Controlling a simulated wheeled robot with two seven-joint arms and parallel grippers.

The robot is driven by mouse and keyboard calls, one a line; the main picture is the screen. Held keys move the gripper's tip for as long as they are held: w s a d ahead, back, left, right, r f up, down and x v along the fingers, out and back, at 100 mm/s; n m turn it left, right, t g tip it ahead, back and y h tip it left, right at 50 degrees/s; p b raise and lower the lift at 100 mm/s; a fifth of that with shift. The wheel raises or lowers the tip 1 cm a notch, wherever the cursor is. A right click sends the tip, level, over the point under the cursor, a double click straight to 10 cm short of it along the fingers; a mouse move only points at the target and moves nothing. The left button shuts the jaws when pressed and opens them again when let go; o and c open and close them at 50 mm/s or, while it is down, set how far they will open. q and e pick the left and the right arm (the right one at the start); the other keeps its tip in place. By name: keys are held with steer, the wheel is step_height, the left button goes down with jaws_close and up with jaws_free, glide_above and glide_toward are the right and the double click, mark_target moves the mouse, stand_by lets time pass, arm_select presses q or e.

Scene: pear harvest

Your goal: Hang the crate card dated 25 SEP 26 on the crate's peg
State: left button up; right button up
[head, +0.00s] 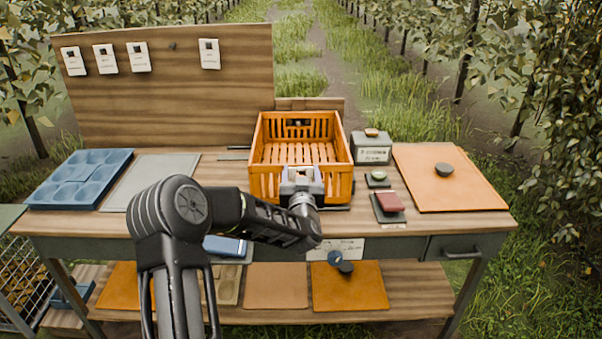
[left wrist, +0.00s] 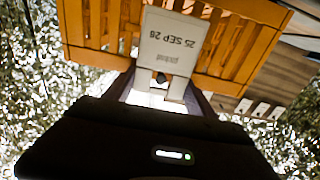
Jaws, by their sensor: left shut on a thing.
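My left gripper (head: 302,184) is shut on a white crate card (left wrist: 172,42) at the near side of the orange crate (head: 258,160). The card reads 25 SEP 26, upside down in the left wrist view, with a dark spot at its gripper end. In the head view only a small pale part of the card (head: 300,172) shows between the fingers. The crate's slats also show behind the card in the left wrist view (left wrist: 235,50). I cannot make out the crate's peg, or whether the card touches the crate. My right gripper is not in view.
A wooden board (head: 160,95) at the back left bears several other cards and a bare dark peg (head: 172,46). A blue tray (head: 78,180) is at left. A grey box (head: 371,149), a red block (head: 389,202) and an orange board (head: 440,185) are right of the crate.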

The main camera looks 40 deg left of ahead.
arm_select(q)
steer(key=shift+a+f, duration=0.3)
steer(key=o, duration=1.4)
steer(key=shift+s+d, duration=0.1)
steer(key=shift+s, duration=0.05)
steer(key=b+v, duration=0.1)
steer(key=v, duration=0.6)
steer(key=shift+s+d+r, duration=0.15)
steer(key=shift+d+r, duration=0.15)
steer(key=shift+d, duration=0.15)
